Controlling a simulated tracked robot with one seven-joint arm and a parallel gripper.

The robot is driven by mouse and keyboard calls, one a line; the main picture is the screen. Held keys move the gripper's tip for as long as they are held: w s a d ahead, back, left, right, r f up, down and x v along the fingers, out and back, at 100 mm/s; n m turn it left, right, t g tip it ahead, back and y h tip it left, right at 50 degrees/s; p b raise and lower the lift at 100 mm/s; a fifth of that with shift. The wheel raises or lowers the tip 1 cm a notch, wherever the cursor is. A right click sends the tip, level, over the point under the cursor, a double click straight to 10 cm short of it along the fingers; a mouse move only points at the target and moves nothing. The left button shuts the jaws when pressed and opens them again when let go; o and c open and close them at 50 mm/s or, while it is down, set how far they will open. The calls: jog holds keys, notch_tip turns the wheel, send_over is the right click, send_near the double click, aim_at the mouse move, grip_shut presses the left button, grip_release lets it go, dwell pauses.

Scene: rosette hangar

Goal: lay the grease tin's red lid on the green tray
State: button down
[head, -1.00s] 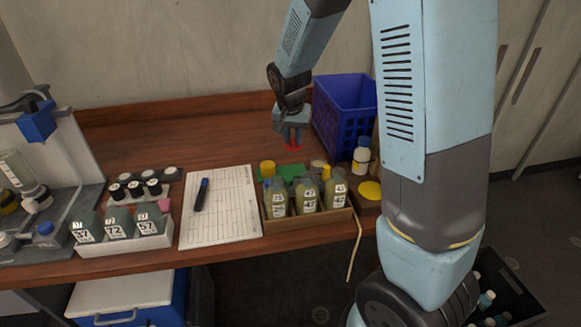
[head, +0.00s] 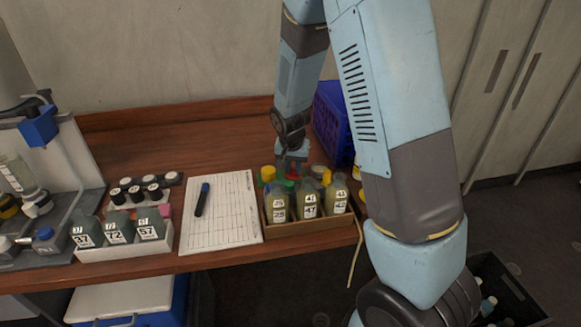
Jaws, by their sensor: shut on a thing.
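My gripper (head: 293,160) is low over the back of the bench, just behind the cardboard box of bottles. It is shut on the red lid (head: 292,174), of which only a small red part shows below the fingers. The green tray (head: 262,181) is mostly hidden behind the bottles and under my gripper; only small green patches show. I cannot tell whether the lid touches the tray. The grease tin cannot be made out clearly.
The cardboard box (head: 312,230) of yellowish bottles stands in front of my gripper. A blue crate (head: 330,115) is behind right, partly covered by my arm. A paper sheet (head: 225,225) with a marker (head: 202,199) lies left. The back left bench is clear.

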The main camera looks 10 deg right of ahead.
jog(key=c, duration=1)
grip_release()
jog(key=shift+o, duration=0.2)
jog(key=v, duration=1.2)
jog(key=s+d+r+n+t+y, duration=0.1)
jog(key=s+d+r, duration=0.3)
jog(key=s+r, duration=0.2)
jog(key=s+d+r+n, duration=0.1)
jog(key=s+d+r, duration=0.2)
jog(key=s+r, duration=0.25)
jog(key=s+d+r+n, duration=0.1)
jog(key=s+r, duration=0.2)
jog(key=s, duration=0.3)
jog(key=s+r+n+t, duration=0.1)
jog(key=s+r, duration=0.2)
jog(key=s, duration=0.4)
jog(key=shift+s+d+t, duration=0.25)
jog(key=shift+d+t, duration=0.05)
jog(key=shift+d, duration=0.05)
